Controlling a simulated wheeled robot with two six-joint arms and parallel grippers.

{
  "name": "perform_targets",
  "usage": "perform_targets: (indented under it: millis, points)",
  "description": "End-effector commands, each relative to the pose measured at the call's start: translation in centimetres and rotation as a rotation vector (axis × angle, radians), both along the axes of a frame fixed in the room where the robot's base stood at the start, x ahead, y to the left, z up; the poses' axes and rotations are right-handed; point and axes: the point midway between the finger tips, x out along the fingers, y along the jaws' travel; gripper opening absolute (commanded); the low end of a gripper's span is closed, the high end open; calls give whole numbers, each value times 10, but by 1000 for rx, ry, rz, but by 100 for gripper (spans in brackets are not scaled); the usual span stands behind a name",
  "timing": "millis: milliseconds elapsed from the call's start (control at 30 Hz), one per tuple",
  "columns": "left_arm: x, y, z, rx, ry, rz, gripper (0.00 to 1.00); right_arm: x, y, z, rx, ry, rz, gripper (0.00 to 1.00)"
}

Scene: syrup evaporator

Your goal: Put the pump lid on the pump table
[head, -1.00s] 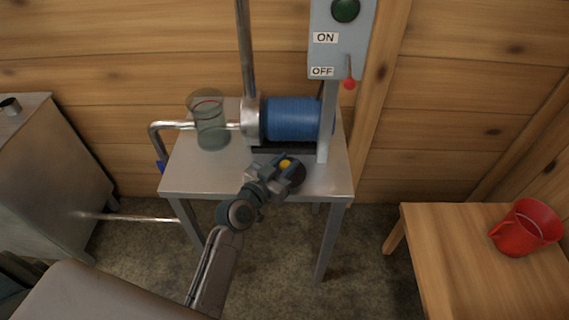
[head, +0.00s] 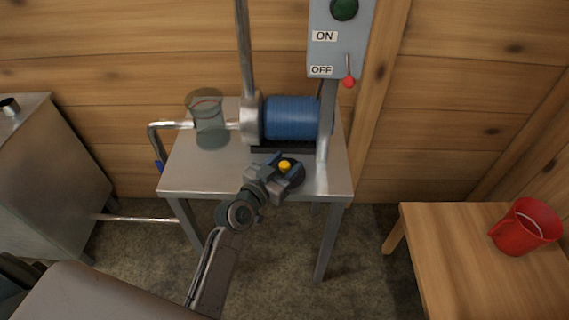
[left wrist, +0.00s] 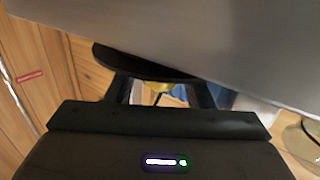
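The pump lid (head: 299,178), a dark round disc with a yellow knob (head: 285,164), lies flat on the front part of the metal pump table (head: 220,180), before the blue pump motor. My left gripper (head: 284,167) is at the lid, with its fingers on either side of the knob. In the left wrist view the knob (left wrist: 158,87) shows between the two fingers with a gap on each side, so the gripper is open. The dark disc (left wrist: 140,65) there rests against the grey table top (left wrist: 220,40). My right gripper is not in view.
The blue motor (head: 292,118) and a clear pump pot (head: 208,122) stand behind on the table. A switch box (head: 338,45) on a post rises at the right. A wooden table (head: 470,260) with a red jug (head: 525,230) is at the right.

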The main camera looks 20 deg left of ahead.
Motion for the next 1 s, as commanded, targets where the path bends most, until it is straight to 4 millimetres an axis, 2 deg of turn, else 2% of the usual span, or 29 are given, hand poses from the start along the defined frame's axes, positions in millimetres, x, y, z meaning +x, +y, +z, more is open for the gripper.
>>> perform_targets:
  millis: [200,233,300,400,700,833,1000]
  points:
    - [0,0,4,0,0,0,48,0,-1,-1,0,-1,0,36]
    - [-3,1,2,1,1,0,48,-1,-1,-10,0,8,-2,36]
    - [-17,6,1,2,2,0,48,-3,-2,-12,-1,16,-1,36]
    - [-39,13,1,4,2,0,48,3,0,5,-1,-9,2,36]
    - [-95,30,5,4,2,0,48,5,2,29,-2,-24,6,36]
    - [-108,34,7,2,2,0,48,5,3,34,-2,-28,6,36]
    - [-114,36,9,1,0,0,48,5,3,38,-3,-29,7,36]
